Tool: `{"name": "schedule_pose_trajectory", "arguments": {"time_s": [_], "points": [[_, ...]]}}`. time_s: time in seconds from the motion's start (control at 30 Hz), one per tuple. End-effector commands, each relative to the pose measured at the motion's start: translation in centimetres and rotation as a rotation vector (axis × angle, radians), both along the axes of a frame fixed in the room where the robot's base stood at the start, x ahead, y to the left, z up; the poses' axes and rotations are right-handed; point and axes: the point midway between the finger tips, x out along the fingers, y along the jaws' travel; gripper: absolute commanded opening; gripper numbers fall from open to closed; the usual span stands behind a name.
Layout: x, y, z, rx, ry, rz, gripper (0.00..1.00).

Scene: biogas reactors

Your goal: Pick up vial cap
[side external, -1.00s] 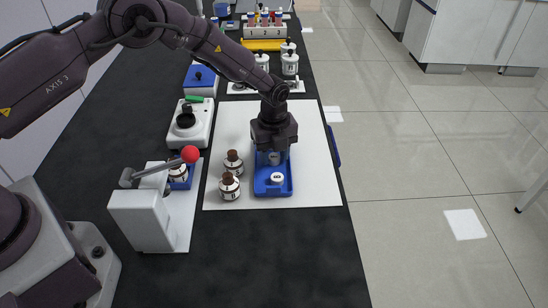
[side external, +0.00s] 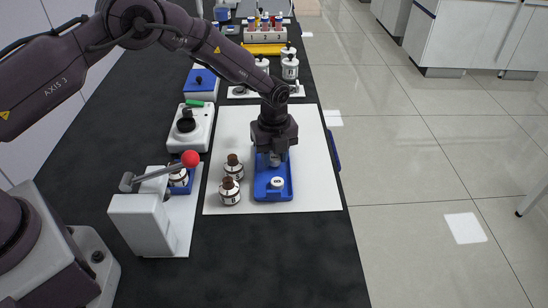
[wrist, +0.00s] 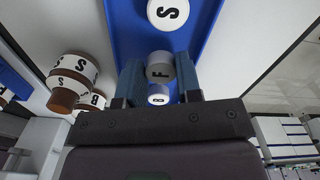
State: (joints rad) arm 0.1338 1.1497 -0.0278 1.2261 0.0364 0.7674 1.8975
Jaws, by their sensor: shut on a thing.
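A blue tray (side external: 262,190) lies on the white mat. My gripper (side external: 274,160) points down over its far part. In the wrist view my gripper (wrist: 159,78) is shut on a grey-white cap marked F (wrist: 160,68), held between its two blue-grey fingers. A white cap marked S (wrist: 168,12) sits on the blue tray, apart from the fingers; it also shows in the side view (side external: 277,183). Another small white marked piece (wrist: 158,96) shows beyond the held cap, partly hidden; I cannot tell what it rests on.
Two brown-capped bottles (side external: 229,191) stand left of the tray. A white press (side external: 142,222) with a red-knobbed lever (side external: 190,159) stands further left. A white stirrer-like device (side external: 190,128) is behind it. The near black bench top (side external: 270,255) is clear.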

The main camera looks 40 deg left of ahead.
Motion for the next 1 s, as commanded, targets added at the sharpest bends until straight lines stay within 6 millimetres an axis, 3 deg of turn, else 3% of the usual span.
{"name": "schedule_pose_trajectory", "arguments": {"time_s": [0.13,0.4,0.7,0.87,1.0], "points": [[-0.3,0.1,2.7,0.000,-0.002,0.000,0.11],[-5.2,0.9,8.4,0.000,-0.004,0.001,0.11],[-11.2,1.7,10.8,-0.001,-0.003,0.001,0.11],[-13.0,2.1,11.6,0.000,-0.002,0.002,0.11],[-13.7,4.2,12.0,0.003,-0.004,0.054,0.11]]}}
